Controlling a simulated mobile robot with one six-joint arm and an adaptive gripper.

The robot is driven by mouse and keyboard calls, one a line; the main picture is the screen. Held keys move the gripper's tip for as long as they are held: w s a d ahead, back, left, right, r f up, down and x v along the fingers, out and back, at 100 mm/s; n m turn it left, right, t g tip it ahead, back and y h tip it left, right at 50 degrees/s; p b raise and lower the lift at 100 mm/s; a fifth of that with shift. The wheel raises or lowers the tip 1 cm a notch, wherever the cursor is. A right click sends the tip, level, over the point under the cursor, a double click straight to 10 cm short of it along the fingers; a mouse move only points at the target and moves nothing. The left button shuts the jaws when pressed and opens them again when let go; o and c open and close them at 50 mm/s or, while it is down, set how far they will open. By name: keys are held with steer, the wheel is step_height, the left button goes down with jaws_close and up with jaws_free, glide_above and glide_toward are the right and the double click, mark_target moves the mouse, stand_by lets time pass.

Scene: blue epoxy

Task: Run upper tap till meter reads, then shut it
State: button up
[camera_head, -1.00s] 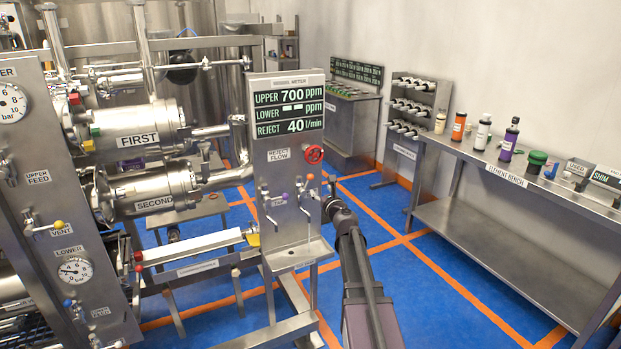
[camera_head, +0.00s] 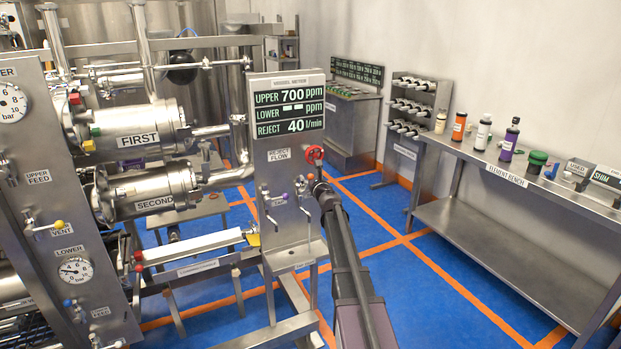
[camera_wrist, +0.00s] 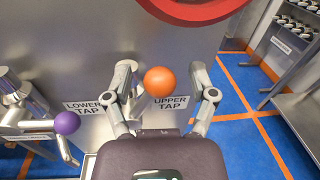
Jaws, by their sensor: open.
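The vessel meter (camera_head: 289,112) on the steel panel reads UPPER 700 ppm, LOWER dashes and REJECT 40 l/min. My gripper (camera_head: 312,183) is at the panel's right side, below the red wheel. In the wrist view my gripper (camera_wrist: 163,90) is open. The upper tap's orange ball knob (camera_wrist: 160,81) sits between its two fingers, with a visible gap on each side. The "UPPER TAP" label (camera_wrist: 171,104) is partly hidden behind the knob and finger. The lower tap's purple ball knob (camera_wrist: 67,150) is left of my gripper.
The red reject-flow wheel (camera_head: 314,155) is just above my gripper; its rim (camera_wrist: 195,14) fills the wrist view's top. A drip tray (camera_head: 297,256) juts out below the taps. The element bench (camera_head: 525,180) stands right, with open blue floor between.

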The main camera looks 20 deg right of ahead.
jaws_close()
steer(key=shift+d, duration=0.15)
